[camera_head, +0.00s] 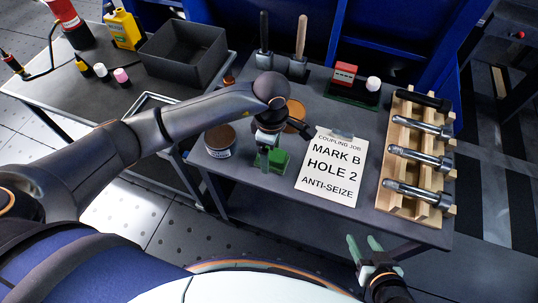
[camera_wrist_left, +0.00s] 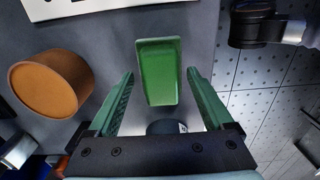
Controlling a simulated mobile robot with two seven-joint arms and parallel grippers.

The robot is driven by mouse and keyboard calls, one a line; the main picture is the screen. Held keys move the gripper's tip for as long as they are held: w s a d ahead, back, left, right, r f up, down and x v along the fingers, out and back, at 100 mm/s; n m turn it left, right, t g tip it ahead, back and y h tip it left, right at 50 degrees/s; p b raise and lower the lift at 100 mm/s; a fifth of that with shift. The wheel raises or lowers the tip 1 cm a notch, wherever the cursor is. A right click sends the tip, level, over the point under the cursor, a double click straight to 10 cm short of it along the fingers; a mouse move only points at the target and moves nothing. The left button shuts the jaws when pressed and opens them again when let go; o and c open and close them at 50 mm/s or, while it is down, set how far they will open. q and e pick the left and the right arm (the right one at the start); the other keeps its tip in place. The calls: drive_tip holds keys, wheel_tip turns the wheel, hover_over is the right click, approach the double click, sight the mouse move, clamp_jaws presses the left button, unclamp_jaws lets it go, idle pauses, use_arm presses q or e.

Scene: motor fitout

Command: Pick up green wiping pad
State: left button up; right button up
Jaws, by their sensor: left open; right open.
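The green wiping pad (camera_head: 279,158) lies near the front edge of the grey table, just left of the printed card. My left gripper (camera_head: 265,160) points down over it and hides part of it. In the left wrist view the pad (camera_wrist_left: 158,72) shows in the gap between the two open green fingers of my left gripper (camera_wrist_left: 160,75). Clear space shows on both sides of the pad, so the fingers do not grip it. How high the fingertips are above the table is hard to tell. My right gripper (camera_head: 366,246) is open and empty in front of the table edge.
A printed card (camera_head: 329,178) lies right of the pad. A wooden rack (camera_head: 397,150) holds metal shafts at right. A dark bin (camera_head: 184,55) stands on the left table.

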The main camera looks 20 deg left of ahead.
sight(274, 152)
use_arm(q)
drive_tip(key=shift+s+r, duration=0.1)
drive_tip(key=shift+r, duration=0.05)
drive_tip(key=shift+c, duration=0.2)
drive_tip(key=c, duration=1.1)
drive_tip(key=shift+c, duration=0.2)
drive_tip(key=shift+r, duration=0.25)
drive_tip(key=r, duration=0.3)
drive_tip(key=shift+d+r+p, duration=0.25)
drive_tip(key=shift+d+p, duration=0.1)
drive_tip(key=shift+p, duration=0.05)
drive_tip(key=w+d+r, duration=0.4)
drive_tip(key=d+r, duration=0.5)
drive_tip(key=d, duration=0.3)
drive_tip(key=shift+d, duration=0.4)
drive_tip(key=shift+w, duration=0.1)
